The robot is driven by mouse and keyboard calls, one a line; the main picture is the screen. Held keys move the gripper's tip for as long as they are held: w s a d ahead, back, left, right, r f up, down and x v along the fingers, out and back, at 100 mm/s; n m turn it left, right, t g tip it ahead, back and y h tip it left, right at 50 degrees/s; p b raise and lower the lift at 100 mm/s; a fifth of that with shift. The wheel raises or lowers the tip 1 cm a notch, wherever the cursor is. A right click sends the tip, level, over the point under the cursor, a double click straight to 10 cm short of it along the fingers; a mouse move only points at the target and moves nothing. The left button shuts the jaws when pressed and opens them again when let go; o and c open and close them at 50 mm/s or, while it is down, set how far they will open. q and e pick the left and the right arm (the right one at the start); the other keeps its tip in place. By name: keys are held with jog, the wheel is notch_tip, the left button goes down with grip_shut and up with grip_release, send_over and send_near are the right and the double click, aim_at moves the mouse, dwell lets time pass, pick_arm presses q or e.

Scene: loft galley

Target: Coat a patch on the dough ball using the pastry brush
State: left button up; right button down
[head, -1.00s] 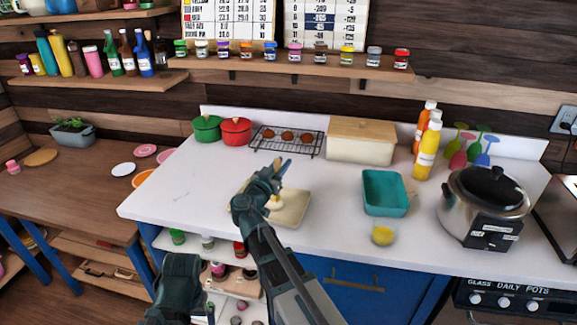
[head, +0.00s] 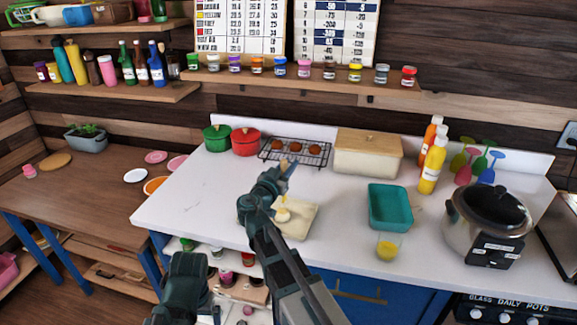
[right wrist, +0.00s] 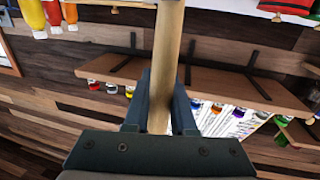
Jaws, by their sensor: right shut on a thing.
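The pale dough ball (head: 282,215) sits on a cream board (head: 304,222) on the white counter. My right gripper (head: 284,172) is above and just behind it in the head view. It is shut on the pastry brush, whose wooden handle (right wrist: 166,60) runs between the fingers in the right wrist view. A small yellowish bit just above the dough may be the brush's head; whether it touches the dough I cannot tell. My right arm hides part of the board. A glass of yellow liquid (head: 388,247) stands to the right.
A teal tray (head: 390,206) and a steel cooker (head: 487,222) stand to the right. A cream bread bin (head: 366,155), a rack of brown buns (head: 296,151) and red (head: 245,142) and green pots line the back. The counter's left part is clear.

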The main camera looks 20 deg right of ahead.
pick_arm(q)
jog(key=shift+r, duration=0.5)
pick_arm(e)
jog(key=shift+r, duration=0.5)
pick_arm(q)
notch_tip(320, 180, up, 3)
jog(key=p, duration=0.3)
pick_arm(e)
notch_tip(320, 180, up, 3)
jog(key=shift+f, duration=0.1)
